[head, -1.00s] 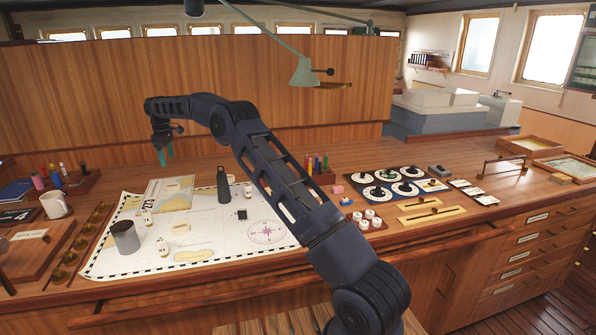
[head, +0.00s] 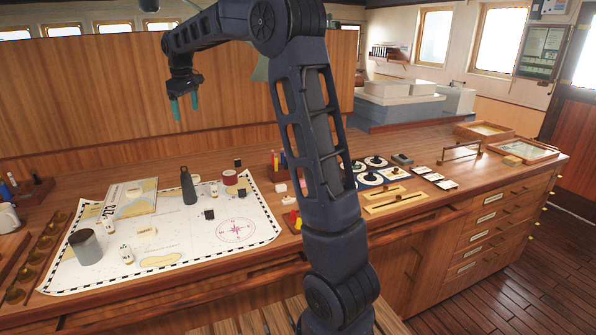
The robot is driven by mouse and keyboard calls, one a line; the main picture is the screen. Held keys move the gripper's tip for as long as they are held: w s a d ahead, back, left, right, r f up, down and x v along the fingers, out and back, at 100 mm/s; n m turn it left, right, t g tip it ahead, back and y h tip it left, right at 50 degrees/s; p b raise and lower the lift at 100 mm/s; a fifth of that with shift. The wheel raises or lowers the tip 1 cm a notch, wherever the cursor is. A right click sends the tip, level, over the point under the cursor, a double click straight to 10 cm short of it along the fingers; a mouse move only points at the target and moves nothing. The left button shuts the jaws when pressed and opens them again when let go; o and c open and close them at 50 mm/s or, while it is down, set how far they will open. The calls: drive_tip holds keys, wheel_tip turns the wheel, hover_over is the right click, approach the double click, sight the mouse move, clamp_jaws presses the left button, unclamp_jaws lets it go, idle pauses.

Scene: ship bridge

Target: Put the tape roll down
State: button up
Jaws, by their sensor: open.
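A short red roll (head: 230,177), which looks like the tape roll, rests on the upper right part of the white chart (head: 190,240) on the wooden desk. My gripper (head: 186,107) is open, with its two teal fingers pointing down and nothing between them. It hangs in front of the wood panel, well above the desk, up and to the left of the red roll and apart from it. My arm crosses the middle of the view and hides part of the desk behind it.
On the chart stand a dark bottle-like object (head: 188,187), a grey cup (head: 85,246) and several small pieces. Dials (head: 375,163), brass rulers (head: 393,200) and trays (head: 484,131) lie to the right. The wood panel (head: 100,100) rises behind the desk.

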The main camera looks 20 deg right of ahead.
drive_tip(key=s+d+r+m+t, duration=0.1)
drive_tip(key=s+d+m, duration=0.2)
drive_tip(key=s+d, duration=0.6)
drive_tip(key=s+d+r+m, duration=0.1)
drive_tip(key=s+d+m, duration=0.1)
drive_tip(key=s+d, duration=0.75)
drive_tip(key=s+d+f+m, duration=0.1)
drive_tip(key=s+d+f, duration=0.1)
drive_tip(key=s+f, duration=0.2)
drive_tip(key=s+d+f+m+t, duration=0.1)
drive_tip(key=s+f, duration=0.3)
drive_tip(key=s, duration=0.7)
drive_tip(key=s+d+f+m, duration=0.3)
drive_tip(key=s, duration=0.5)
drive_tip(key=shift+s+f+t, duration=0.25)
drive_tip(key=shift+f+t, duration=0.15)
drive_tip(key=shift+o, duration=0.5)
